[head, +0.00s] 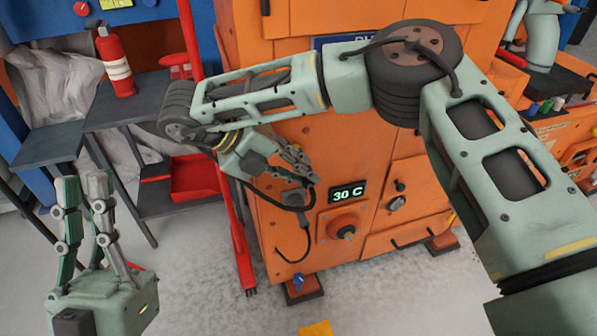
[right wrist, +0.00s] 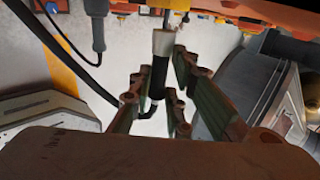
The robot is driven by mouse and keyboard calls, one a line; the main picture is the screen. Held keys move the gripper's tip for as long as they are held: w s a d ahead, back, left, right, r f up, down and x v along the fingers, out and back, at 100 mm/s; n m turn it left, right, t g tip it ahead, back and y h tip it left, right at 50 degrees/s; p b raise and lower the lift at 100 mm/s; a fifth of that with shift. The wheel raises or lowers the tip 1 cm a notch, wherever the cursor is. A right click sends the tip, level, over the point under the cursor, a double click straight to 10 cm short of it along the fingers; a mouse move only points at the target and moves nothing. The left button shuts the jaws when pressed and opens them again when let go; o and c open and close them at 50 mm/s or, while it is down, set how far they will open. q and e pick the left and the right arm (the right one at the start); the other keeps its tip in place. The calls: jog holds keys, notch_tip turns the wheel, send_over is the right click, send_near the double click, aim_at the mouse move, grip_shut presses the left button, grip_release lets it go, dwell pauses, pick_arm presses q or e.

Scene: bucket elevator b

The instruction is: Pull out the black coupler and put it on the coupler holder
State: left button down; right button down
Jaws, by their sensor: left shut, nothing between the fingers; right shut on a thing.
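My right gripper (head: 308,178) is in front of the orange machine (head: 372,190), left of its "30 C" display. It is shut on the black coupler (right wrist: 159,78). In the right wrist view the coupler is a black cylinder with a pale collar at its top end, between my fingers (right wrist: 155,95). In the head view my fingers hide most of it. I cannot tell whether it still touches the machine. I cannot make out the coupler holder with certainty. My left gripper (head: 82,183) is shut and empty at the lower left, away from the machine.
A grey plug (head: 298,206) with a black cable hangs on the machine front beside a red round knob (head: 343,227). A red post (head: 238,235) stands left of the machine. A fire extinguisher (head: 116,66) stands on a dark shelf.

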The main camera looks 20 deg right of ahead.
jog(key=shift+w, duration=0.95)
jog(key=c, duration=1.6)
grip_release()
jog(key=shift+o, duration=0.2)
jog(key=shift+a, duration=0.1)
jog(key=v, duration=1.2)
